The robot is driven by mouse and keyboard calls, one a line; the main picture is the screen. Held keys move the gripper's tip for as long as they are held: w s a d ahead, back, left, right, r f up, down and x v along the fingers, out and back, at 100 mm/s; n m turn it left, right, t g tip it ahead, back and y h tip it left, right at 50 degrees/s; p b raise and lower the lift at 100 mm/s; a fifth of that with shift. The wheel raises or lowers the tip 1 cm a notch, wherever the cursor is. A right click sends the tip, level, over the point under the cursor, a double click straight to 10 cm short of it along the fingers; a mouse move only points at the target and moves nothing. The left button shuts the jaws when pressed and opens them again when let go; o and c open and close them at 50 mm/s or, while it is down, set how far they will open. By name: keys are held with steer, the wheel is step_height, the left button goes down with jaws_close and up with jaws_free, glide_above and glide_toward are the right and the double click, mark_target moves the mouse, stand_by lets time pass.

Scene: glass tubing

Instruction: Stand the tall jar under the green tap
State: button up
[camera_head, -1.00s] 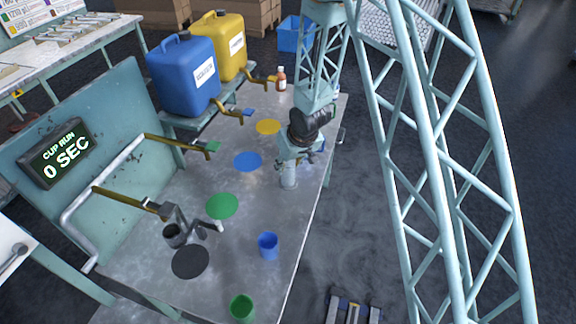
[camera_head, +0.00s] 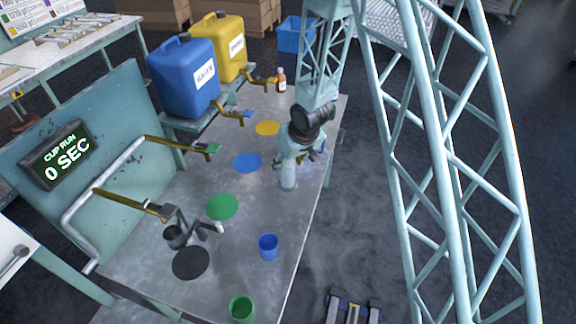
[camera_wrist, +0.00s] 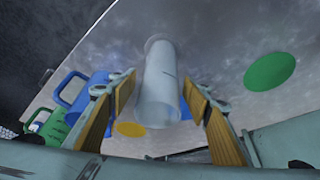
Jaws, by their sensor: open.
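The tall jar (camera_head: 288,180) is a pale, translucent cylinder standing upright near the right edge of the metal bench. In the wrist view the jar (camera_wrist: 160,85) lies between my fingers. My gripper (camera_wrist: 160,82) is open, with one tan-padded finger on each side of the jar; a narrow gap shows at the left finger, and contact at the right is unclear. In the head view my gripper (camera_head: 303,157) is at the jar's upper part and partly hides it. The green tap (camera_head: 208,148) ends a brass pipe from the back panel, above the bench near a green disc (camera_head: 222,207).
Blue (camera_head: 247,163), yellow (camera_head: 268,128) and black (camera_head: 190,263) discs lie on the bench. A blue cup (camera_head: 268,247) and green cup (camera_head: 242,309) stand at the front. A dark cup (camera_head: 174,237) is near the black tap. A brown bottle (camera_head: 281,80) stands at the back.

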steer(key=p+v, duration=0.2)
steer(key=v, duration=0.8)
steer(key=shift+p, duration=0.4)
stand_by(0.5)
steer(key=s+d+r+m+h, duration=0.1)
steer(key=s+d+r, duration=0.45)
steer(key=r, duration=0.45)
steer(key=s+d+r+m+h, duration=0.1)
steer(key=s+d+r, duration=0.45)
steer(key=r, duration=0.35)
steer(key=s+d+r+m+h, duration=0.1)
steer(key=s+d+r, duration=0.4)
steer(key=r, duration=0.5)
steer(key=s+r, duration=0.3)
steer(key=s, duration=0.6)
steer(key=s+d+r+m, duration=0.1)
steer(key=s+r, duration=0.2)
steer(key=s, duration=0.7)
steer(key=s+d+r+m+y, duration=0.1)
steer(key=s+r, duration=0.3)
steer(key=s, duration=0.5)
steer(key=shift+s+d, duration=0.2)
steer(key=shift+s, duration=0.2)
